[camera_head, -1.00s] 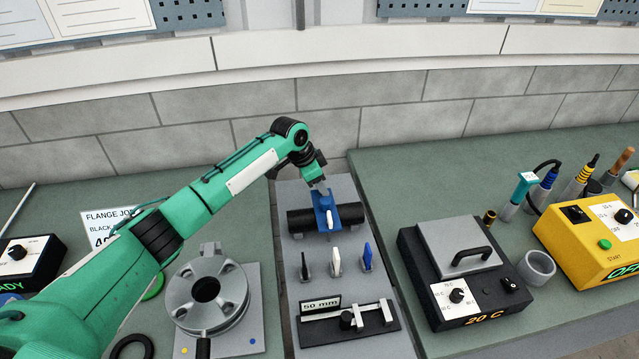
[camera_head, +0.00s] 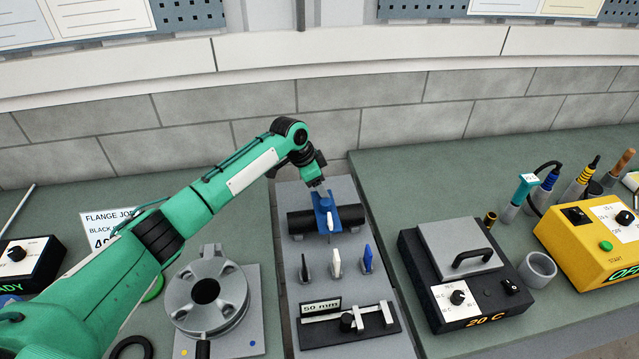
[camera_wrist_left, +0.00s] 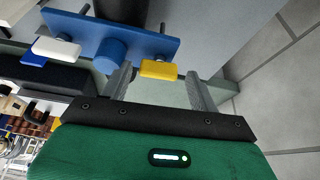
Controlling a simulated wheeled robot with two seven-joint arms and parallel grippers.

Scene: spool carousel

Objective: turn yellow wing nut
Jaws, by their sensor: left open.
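The yellow wing nut (camera_wrist_left: 158,69) sits at the right end of a blue clamp plate (camera_wrist_left: 137,35) in the left wrist view. My left gripper (camera_wrist_left: 160,88) is open, with one finger on each side of the yellow nut. The nut lies between the fingers with gaps beside it. A white wing nut (camera_wrist_left: 57,48) is at the plate's other end. In the head view the blue plate (camera_head: 323,203) lies across a black cylinder (camera_head: 351,215), and my left gripper (camera_head: 319,187) reaches its far end. The yellow nut is hidden there. My right gripper is not in view.
Black, white and blue upright pieces (camera_head: 337,262) stand in front of the cylinder. A 50 mm gauge (camera_head: 350,325) is nearer. A grey flange (camera_head: 206,291) lies left, and a black heater box (camera_head: 465,275) stands right. The far right bench holds tools and a yellow station (camera_head: 590,240).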

